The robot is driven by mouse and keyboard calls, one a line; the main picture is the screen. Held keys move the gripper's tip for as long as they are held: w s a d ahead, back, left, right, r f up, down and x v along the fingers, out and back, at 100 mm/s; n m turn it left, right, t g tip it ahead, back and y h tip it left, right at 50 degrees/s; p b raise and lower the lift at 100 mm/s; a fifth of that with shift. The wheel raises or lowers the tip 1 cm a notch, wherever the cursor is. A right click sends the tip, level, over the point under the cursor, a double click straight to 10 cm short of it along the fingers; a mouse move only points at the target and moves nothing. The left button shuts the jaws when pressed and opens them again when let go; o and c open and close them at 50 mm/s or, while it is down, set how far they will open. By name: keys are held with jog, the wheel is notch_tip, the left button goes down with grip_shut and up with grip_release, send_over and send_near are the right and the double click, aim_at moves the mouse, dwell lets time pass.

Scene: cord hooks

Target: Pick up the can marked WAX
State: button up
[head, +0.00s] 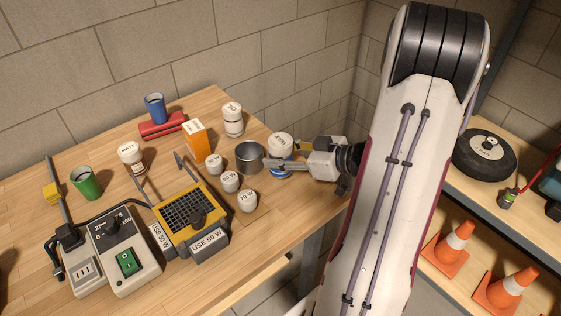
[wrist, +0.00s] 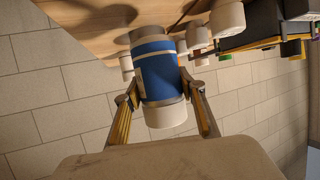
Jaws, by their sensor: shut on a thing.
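The can marked WAX (head: 281,142) has a white lid with dark lettering and a blue body. It is near the right edge of the wooden table (head: 285,226) in the head view. My gripper (head: 281,157) reaches it from the right and is shut on it, with one finger on each side. In the wrist view the can's blue body (wrist: 157,76) sits between the fingertips (wrist: 161,90), with its white lid towards the camera. I cannot tell whether its base touches the table.
A grey metal cup (head: 249,157) stands just left of the can. White-capped weights (head: 230,181), an orange box (head: 196,138) and a white jar (head: 232,119) are close by. A yellow heater (head: 187,213) stands in front. A brick wall (head: 180,50) is behind.

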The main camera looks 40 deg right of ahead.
aim_at(282, 140)
jog(key=shift+r, duration=2.4)
